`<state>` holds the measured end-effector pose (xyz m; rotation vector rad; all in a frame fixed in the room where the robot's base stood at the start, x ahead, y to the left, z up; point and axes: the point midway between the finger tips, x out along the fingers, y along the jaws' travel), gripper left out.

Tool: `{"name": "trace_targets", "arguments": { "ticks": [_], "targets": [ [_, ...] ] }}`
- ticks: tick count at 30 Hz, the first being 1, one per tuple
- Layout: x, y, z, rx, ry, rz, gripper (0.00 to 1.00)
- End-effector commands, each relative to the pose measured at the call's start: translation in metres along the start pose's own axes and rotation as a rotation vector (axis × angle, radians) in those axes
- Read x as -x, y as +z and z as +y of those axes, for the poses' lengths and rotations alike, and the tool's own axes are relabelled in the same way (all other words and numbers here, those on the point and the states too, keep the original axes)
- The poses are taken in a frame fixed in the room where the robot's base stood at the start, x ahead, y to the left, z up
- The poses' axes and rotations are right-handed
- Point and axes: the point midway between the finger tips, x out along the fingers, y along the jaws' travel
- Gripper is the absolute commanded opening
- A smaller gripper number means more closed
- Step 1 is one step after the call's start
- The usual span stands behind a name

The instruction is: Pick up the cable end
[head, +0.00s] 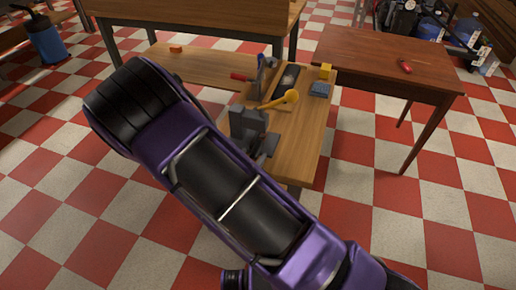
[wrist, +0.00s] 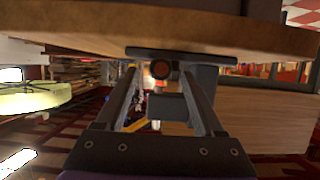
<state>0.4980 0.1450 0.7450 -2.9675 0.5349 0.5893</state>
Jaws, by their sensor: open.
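I cannot pick out the cable end for certain in either view. In the wrist view my gripper (wrist: 160,72) has its two dark fingers spread apart, with no object clearly held between them. A dark round-ended part (wrist: 161,69) shows between the fingertips, near a grey block-like body (wrist: 200,80); I cannot tell whether the fingers touch it. In the head view my purple arm crosses the middle, and my gripper is not clearly visible there.
A wooden bench (head: 310,135) carries a grey vise (head: 248,125), a yellow tool (head: 281,99), a red-handled tool (head: 242,77), a blue block (head: 319,89) and a yellow block (head: 325,71). A darker table (head: 375,62) at right holds a small red object (head: 405,66). Checkered floor lies open at right.

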Motion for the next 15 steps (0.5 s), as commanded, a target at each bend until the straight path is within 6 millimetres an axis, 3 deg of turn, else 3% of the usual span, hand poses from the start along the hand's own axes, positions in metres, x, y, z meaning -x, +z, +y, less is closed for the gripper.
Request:
{"name": "trace_targets", "arguments": {
  "ticks": [4, 11, 15],
  "targets": [
    [-0.0146, 0.0002, 0.0006, 0.001, 0.001, 0.0, 0.7],
    [-0.0158, -0.0005, 0.0001, 0.0, 0.0, 0.0, 0.7],
    [-0.0156, -0.0004, 0.0001, 0.0, 0.0, 0.0, 0.48]
  ]
}}
